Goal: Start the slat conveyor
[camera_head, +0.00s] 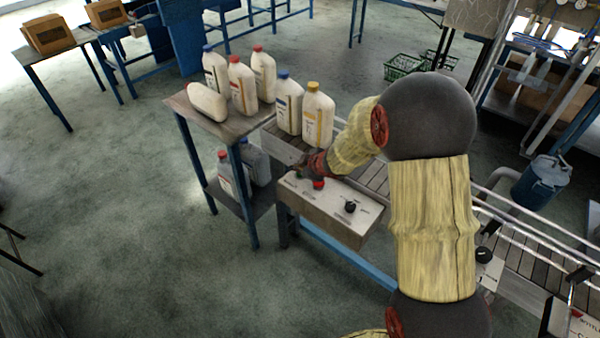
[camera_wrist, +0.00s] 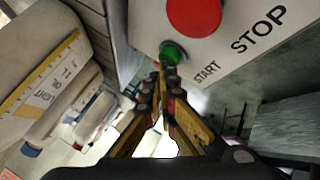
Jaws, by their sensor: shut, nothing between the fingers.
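The control box (camera_head: 335,207) is mounted beside the slat conveyor (camera_head: 372,176). In the wrist view its white panel (camera_wrist: 225,60) carries a green START button (camera_wrist: 172,52) and a larger red STOP button (camera_wrist: 194,14). The red button (camera_head: 318,184) and a black knob (camera_head: 350,207) also show in the head view. My gripper (camera_wrist: 168,72) is shut and empty. Its fingertips are at the lower edge of the green button in the wrist view; I cannot tell whether they touch it. In the head view my gripper (camera_head: 309,164) is over the box's far left end.
Two bottles, blue-capped (camera_head: 288,104) and yellow-capped (camera_head: 318,116), stand on the conveyor's left end. Several bottles, one lying down (camera_head: 207,103), are on a side table (camera_head: 188,110). A blue canister (camera_head: 540,180) stands behind the conveyor.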

